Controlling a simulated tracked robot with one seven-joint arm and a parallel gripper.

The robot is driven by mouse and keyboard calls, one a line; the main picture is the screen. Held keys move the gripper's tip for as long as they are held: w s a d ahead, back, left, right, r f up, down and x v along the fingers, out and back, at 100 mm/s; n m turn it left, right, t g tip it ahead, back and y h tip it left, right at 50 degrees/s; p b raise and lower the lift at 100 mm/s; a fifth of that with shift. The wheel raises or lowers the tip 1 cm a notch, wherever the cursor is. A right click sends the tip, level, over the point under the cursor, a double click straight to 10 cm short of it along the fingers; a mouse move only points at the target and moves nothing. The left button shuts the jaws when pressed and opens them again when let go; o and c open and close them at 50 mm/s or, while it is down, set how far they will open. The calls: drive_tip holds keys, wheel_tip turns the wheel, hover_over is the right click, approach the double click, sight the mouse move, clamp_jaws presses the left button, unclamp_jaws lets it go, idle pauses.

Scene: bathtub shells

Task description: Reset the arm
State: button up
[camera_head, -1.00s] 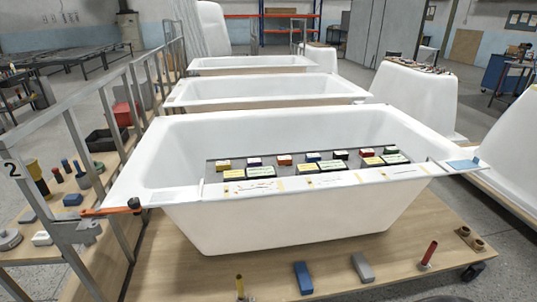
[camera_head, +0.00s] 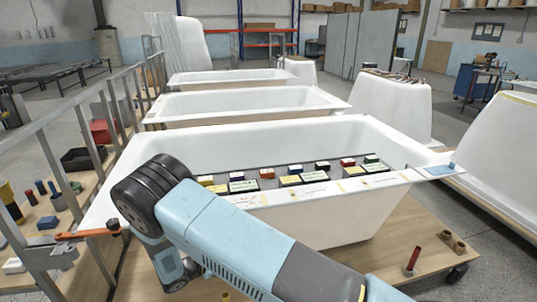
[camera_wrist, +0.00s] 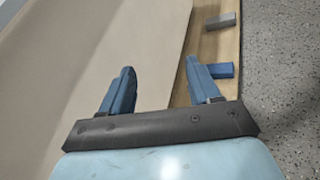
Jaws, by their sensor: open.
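My arm (camera_head: 235,230) reaches in from the lower right of the head view and bends at a dark joint near the front tub's left end. My gripper (camera_wrist: 160,70) shows in the wrist view with two blue fingers spread apart and nothing between them. It is beside the pale outer wall of a tub (camera_wrist: 90,70). A blue block (camera_wrist: 221,71) lies on the wooden platform (camera_wrist: 208,48) beyond the right finger, partly hidden by it. A grey block (camera_wrist: 220,21) lies farther up. I cannot make out the gripper in the head view.
The front white tub (camera_head: 350,215) holds a rack of coloured blocks (camera_head: 290,176) along its near rim. A red cylinder (camera_head: 412,258) stands on the platform at right.

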drive_tip(key=w+d+r+m+g+y, duration=0.1)
drive_tip(key=d+r+m+g, duration=0.2)
drive_tip(key=d+r, duration=0.45)
drive_tip(key=w+d+r+m+g, duration=0.1)
drive_tip(key=d+r+m+g, duration=0.2)
drive_tip(key=r, duration=0.7)
drive_tip(key=w+d+r+m+g+y, duration=0.15)
drive_tip(key=d+r+m, duration=0.25)
drive_tip(key=d+r, duration=0.4)
drive_tip(key=s+d+r+m+g+y, duration=0.1)
drive_tip(key=s+d+r+m+y, duration=0.2)
drive_tip(key=d+r, duration=0.4)
drive_tip(key=s+d+r+m+y, duration=0.1)
drive_tip(key=s+d+r+m, duration=0.1)
drive_tip(key=s+d+r, duration=0.35)
drive_tip(key=s+d+r+m+t+y, duration=0.1)
drive_tip(key=s+d+r+m, duration=0.1)
drive_tip(key=s+r, duration=0.2)
drive_tip(key=s+d+r+m+t+y, duration=0.1)
drive_tip(key=s+d+r+m, duration=0.1)
drive_tip(key=s, duration=0.7)
drive_tip(key=s+d+r+m+t+y, duration=0.2)
drive_tip(key=s+d+r, duration=0.1)
drive_tip(key=s+r, duration=0.3)
drive_tip(key=shift+s+d+r+m, duration=0.2)
drive_tip(key=shift+s+d+m, duration=0.15)
drive_tip(key=shift+s+m, duration=0.1)
